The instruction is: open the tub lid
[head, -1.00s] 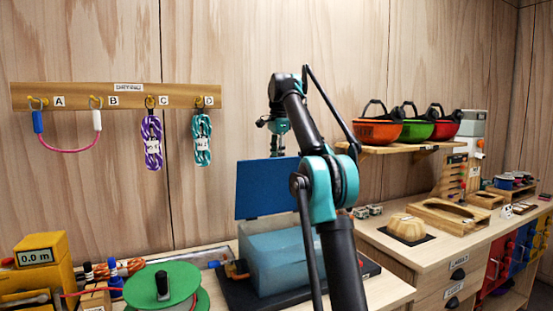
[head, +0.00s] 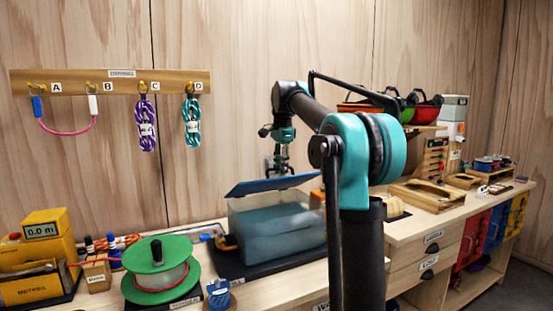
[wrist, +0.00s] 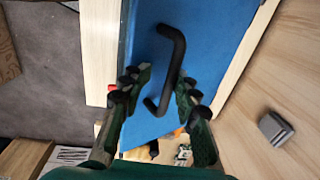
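The tub (head: 275,237) is a clear box with pale blue contents, in the middle of the head view. Its blue lid (head: 262,186) is tilted, partly open above the tub's rim. In the wrist view the lid (wrist: 205,40) fills the middle, with a black bar handle (wrist: 178,60) on it. My gripper (head: 280,168) is just above the lid in the head view. In the wrist view my gripper (wrist: 162,80) is open, its fingers on either side of the handle, with a gap between them. I cannot make out the handle in the head view.
A green rope reel (head: 160,272) and a yellow meter box (head: 42,255) stand left of the tub. A rope rack (head: 110,82) hangs on the wall behind. Helmets on a shelf (head: 420,140) and the right-hand bench (head: 440,225) lie to the right, partly behind my arm.

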